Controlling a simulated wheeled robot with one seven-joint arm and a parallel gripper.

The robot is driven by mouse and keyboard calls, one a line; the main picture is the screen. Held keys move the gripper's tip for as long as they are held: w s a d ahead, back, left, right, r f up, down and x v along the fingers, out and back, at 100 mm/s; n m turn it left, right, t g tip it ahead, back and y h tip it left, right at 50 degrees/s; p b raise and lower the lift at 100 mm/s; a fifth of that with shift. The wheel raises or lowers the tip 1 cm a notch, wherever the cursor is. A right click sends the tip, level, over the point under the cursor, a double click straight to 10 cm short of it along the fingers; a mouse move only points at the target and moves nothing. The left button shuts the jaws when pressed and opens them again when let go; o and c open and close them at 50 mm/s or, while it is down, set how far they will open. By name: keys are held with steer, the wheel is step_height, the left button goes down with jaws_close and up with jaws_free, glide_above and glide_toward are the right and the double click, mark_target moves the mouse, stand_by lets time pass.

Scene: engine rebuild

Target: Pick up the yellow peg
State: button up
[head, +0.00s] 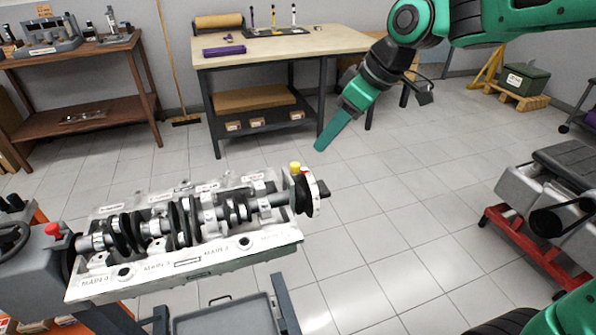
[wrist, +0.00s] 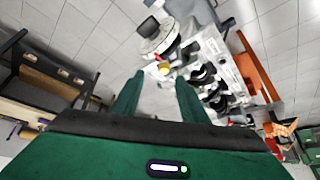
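The yellow peg (head: 295,167) stands at the right end of the engine block (head: 272,240), beside the round dial wheel (head: 307,190). In the wrist view the peg (wrist: 164,69) shows as a small yellow spot just beyond my fingertips, near the middle of the gap. My gripper (head: 319,149) points down and to the left, above and right of the peg and apart from it. In the wrist view my gripper (wrist: 158,80) has its two green fingers spread with nothing between them. The peg's lower part is hidden.
The crankshaft (head: 180,222) lies along the block, close to the peg. A red knob (head: 52,229) is at the stand's left end. A wooden workbench (head: 290,46) stands behind. Another engine on a red stand (head: 535,255) is at the right. The floor between is clear.

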mark_target(296, 163)
steer(key=shift+n, duration=0.4)
steer(key=shift+a+r+x, duration=0.15)
steer(key=shift+a+x, duration=0.2)
steer(key=shift+x, duration=1.55)
steer(key=shift+a+r+x, duration=0.15)
steer(key=shift+a+x, duration=0.15)
steer(key=shift+x, duration=1.6)
steer(key=shift+a+r+x, duration=0.2)
steer(key=shift+a+x, duration=0.15)
steer(key=shift+x, duration=1.55)
jaws_close()
